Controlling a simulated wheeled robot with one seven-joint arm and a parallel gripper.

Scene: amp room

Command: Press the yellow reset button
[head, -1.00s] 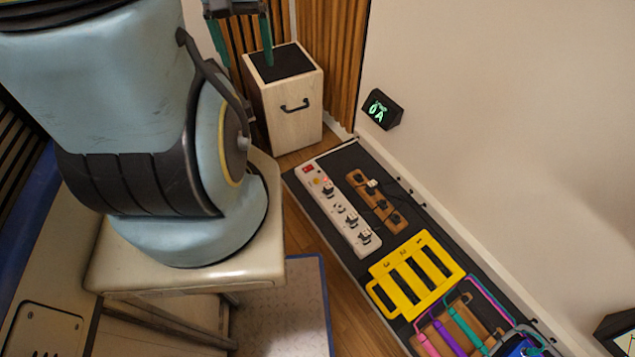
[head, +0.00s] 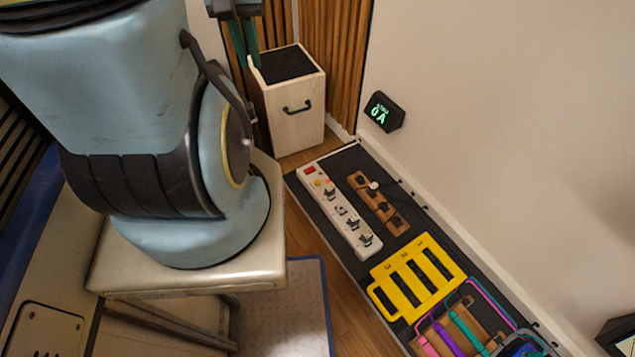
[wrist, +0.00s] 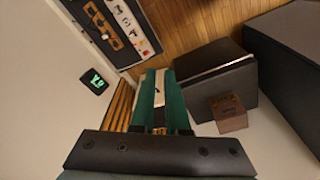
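A white power strip (head: 347,222) lies on the dark floor mat. Near its far end is a small yellow-orange button (head: 318,183), by a red switch (head: 309,170) and a small red light. The power strip also shows at the top of the wrist view (wrist: 128,22), where I cannot make out the yellow button clearly. My gripper (head: 248,62) is high by the wooden cabinet, left of and apart from the strip.
A wooden cabinet (head: 296,118) with a dark top stands by the slatted wall. A small black display (head: 384,112) is on the wall. A brown strip with black plugs (head: 377,203) and a yellow rack (head: 417,275) lie beside the power strip. Bare wood floor shows left of the mat.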

